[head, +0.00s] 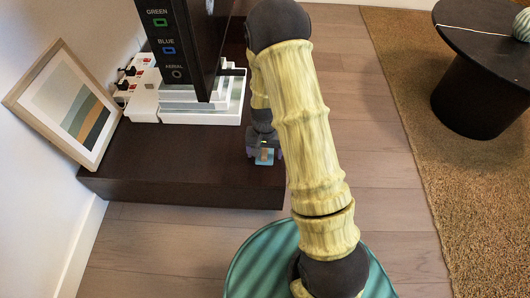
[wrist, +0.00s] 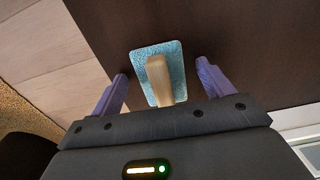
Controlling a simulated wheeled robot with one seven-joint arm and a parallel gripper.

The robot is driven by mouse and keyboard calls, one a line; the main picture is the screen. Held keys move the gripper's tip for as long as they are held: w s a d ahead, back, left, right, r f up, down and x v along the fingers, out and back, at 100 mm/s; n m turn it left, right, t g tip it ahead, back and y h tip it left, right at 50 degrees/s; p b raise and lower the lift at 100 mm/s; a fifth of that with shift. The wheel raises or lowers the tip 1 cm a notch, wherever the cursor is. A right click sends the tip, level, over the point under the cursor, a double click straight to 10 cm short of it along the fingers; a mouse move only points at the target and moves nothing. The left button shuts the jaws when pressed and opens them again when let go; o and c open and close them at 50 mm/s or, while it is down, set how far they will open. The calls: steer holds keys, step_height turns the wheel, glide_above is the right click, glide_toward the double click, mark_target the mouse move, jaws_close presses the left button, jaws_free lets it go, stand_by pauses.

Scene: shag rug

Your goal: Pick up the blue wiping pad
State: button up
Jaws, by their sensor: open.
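The blue wiping pad (wrist: 144,57) is a light blue speckled rectangle with a pale wooden handle (wrist: 160,78) on top. It lies on the dark brown low cabinet (head: 180,178), near the cabinet's right front part. In the head view the pad (head: 264,161) shows only partly, at the tip of my arm. My gripper (wrist: 158,80) is open in the wrist view, with one purple finger on each side of the pad and a gap on both sides. The handle's near end reaches toward the palm. In the head view my gripper (head: 264,155) is over the cabinet.
A framed picture (head: 68,105) leans against the wall at left. A black panel (head: 185,40) stands on a white stepped base (head: 200,112), beside a white power strip (head: 142,90). A round dark table (head: 480,85) stands on the brown rug (head: 430,130). The wooden floor (head: 385,180) is clear.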

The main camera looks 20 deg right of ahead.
mark_target(265, 151)
steer(key=c, duration=1.1)
steer(key=shift+r, duration=0.15)
step_height(265, 151, up, 10)
steer(key=p, duration=0.6)
steer(key=shift+p, duration=0.35)
